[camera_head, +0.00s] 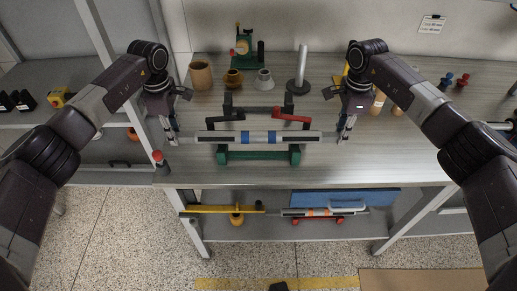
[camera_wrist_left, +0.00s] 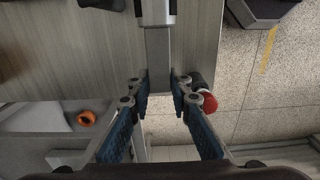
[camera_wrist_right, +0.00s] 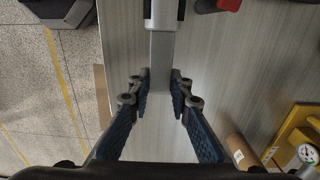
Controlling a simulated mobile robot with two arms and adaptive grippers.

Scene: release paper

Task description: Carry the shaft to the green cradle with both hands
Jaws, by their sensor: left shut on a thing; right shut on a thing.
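The shaft (camera_head: 258,137) is a long grey bar with white, black and blue bands, held level across the worktable. Its left end shows in the left wrist view (camera_wrist_left: 158,55) and its right end in the right wrist view (camera_wrist_right: 161,55). My left gripper (camera_head: 172,140) is shut on the left end. My right gripper (camera_head: 344,138) is shut on the right end. The green cradle (camera_head: 258,156) is on the table near the front edge, directly below the shaft in the head view and partly hidden by it. I cannot tell whether they touch.
A dark stand (camera_head: 262,110) with a red arm (camera_head: 290,115) is just behind the shaft. Cups, a grey post (camera_head: 300,72) and a green device (camera_head: 245,48) stand further back. A red-topped knob (camera_head: 157,156) is near the left front corner. A lower shelf holds several parts.

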